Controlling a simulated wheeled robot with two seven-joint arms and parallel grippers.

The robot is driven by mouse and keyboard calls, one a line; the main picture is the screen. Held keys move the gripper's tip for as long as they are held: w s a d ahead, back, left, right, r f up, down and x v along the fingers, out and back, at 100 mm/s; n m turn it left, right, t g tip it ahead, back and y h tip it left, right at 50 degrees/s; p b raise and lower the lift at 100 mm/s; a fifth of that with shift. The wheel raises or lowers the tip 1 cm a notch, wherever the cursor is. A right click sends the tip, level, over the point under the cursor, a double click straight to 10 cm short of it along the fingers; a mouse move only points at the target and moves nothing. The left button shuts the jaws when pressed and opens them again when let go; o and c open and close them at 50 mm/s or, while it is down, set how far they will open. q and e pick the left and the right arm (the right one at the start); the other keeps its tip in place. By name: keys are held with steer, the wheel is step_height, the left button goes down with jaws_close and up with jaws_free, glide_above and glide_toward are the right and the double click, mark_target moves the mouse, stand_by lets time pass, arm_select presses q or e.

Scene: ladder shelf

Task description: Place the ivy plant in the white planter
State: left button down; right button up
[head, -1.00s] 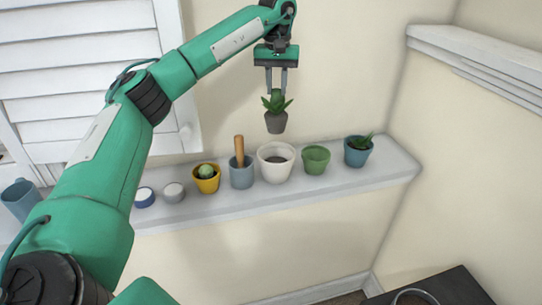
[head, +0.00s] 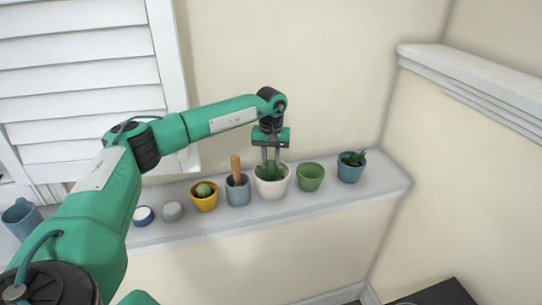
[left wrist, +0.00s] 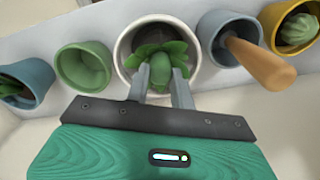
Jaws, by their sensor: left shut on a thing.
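The white planter (head: 271,187) stands on the ledge between a blue-grey pot and a green pot. The plant (head: 270,172), with broad green leaves, is down inside the planter's mouth; its dark pot is hidden by the rim in the head view. My left gripper (head: 271,160) points down over the planter and is shut on the plant. In the left wrist view the plant (left wrist: 160,52) shows between the fingers, inside the round rim of the white planter (left wrist: 124,40). Whether its pot touches the planter's bottom cannot be told. My right gripper is not in view.
On the ledge (head: 348,196) stand a yellow pot (head: 204,203) with a cactus, a blue-grey pot (head: 238,193) holding a wooden handle, a green pot (head: 310,177) and a blue pot (head: 351,169) with a plant. Two small round items and a blue mug (head: 22,218) are at left.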

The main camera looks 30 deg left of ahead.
arm_select(q)
steer(key=shift+f, duration=0.2)
steer(key=c, duration=1.2)
jaws_free()
steer(key=shift+r, duration=0.1)
steer(key=shift+r, duration=0.2)
steer(key=shift+w+r+b, duration=0.1)
steer(key=shift+r+b, duration=0.25)
steer(key=shift+b, duration=0.05)
step_height(320, 180, up, 11)
steer(key=b, duration=0.3)
steer(key=shift+r, duration=0.1)
steer(key=shift+d, duration=0.1)
